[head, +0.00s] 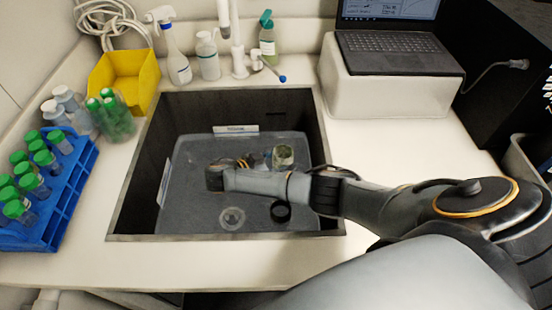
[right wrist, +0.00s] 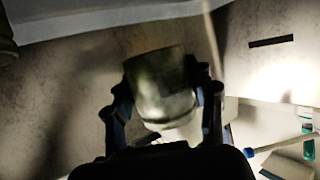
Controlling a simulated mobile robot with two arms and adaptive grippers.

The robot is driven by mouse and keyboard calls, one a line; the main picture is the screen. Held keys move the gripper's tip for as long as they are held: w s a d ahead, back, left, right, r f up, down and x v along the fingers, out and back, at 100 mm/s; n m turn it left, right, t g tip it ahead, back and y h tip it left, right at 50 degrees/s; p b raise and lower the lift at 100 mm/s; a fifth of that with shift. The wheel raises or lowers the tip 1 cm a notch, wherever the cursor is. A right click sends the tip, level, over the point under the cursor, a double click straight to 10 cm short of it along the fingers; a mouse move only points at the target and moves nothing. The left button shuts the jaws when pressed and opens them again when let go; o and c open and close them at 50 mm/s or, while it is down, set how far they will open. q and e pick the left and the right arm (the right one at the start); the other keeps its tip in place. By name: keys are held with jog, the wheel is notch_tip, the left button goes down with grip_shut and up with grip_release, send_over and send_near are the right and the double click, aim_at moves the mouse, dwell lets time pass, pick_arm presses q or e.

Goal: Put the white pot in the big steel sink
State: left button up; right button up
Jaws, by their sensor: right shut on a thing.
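I cannot tell whether the pot touches anything below. My left gripper is out of view.
The tap (head: 239,58) and bottles stand behind. A blue tube rack (head: 60,200) and yellow bin (head: 125,78) are left, a laptop (head: 400,45) right.

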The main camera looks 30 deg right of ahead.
aim_at(277, 161)
jog(key=w+f+b, duration=0.1)
jog(key=w+f, duration=0.2)
jog(key=shift+d+f+b, duration=0.2)
jog(key=shift+f+b, duration=0.05)
jog(key=shift+b, duration=0.15)
jog(key=shift+f+b, duration=0.6)
jog(key=shift+f, duration=0.9)
jog(key=shift+f+b, duration=0.65)
jog(key=shift+f, duration=0.05)
jog(key=o, duration=1.2)
jog(key=shift+r, duration=0.1)
